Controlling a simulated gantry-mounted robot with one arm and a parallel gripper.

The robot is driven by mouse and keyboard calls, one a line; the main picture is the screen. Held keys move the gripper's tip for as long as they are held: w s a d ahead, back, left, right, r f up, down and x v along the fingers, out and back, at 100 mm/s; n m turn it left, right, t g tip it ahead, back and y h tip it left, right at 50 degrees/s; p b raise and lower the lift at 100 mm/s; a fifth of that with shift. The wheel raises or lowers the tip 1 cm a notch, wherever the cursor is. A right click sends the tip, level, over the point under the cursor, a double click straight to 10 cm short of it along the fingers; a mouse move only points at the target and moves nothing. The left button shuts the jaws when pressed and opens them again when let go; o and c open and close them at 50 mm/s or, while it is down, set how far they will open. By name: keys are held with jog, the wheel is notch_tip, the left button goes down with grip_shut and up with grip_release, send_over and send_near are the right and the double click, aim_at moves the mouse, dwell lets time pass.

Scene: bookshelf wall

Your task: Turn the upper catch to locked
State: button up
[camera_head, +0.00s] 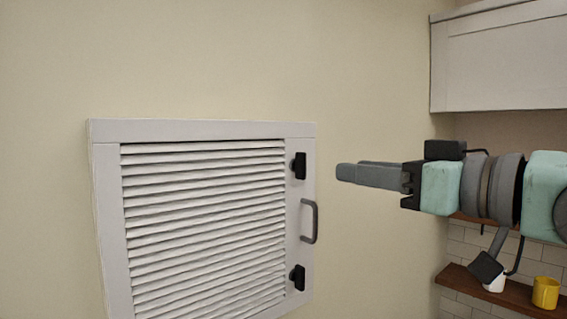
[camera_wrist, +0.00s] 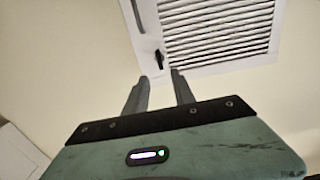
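The upper catch (camera_head: 300,165) is a small black piece on the right frame of a white louvred panel (camera_head: 200,130). Its grip looks upright; I cannot tell its locked or unlocked marking. It also shows in the wrist view (camera_wrist: 159,60), just beyond the fingertips. A similar lower catch (camera_head: 298,277) sits near the panel's lower right, below a grey handle (camera_head: 315,221). My gripper (camera_head: 342,172) points left towards the panel and is right of the upper catch, apart from it. In the wrist view its fingers (camera_wrist: 160,78) are apart with nothing between them.
Plain cream wall surrounds the panel. A white cabinet (camera_head: 505,65) hangs at the upper right. A wooden shelf (camera_head: 462,280) at the lower right holds a yellow mug (camera_head: 545,292) and a white cup (camera_head: 495,284), behind and below my arm. The space between fingertips and panel looks clear.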

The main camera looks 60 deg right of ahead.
aim_at(305, 163)
jog(key=p+x, duration=0.3)
jog(key=x, duration=0.7)
jog(key=shift+d, duration=0.1)
grip_shut()
dwell(0.3)
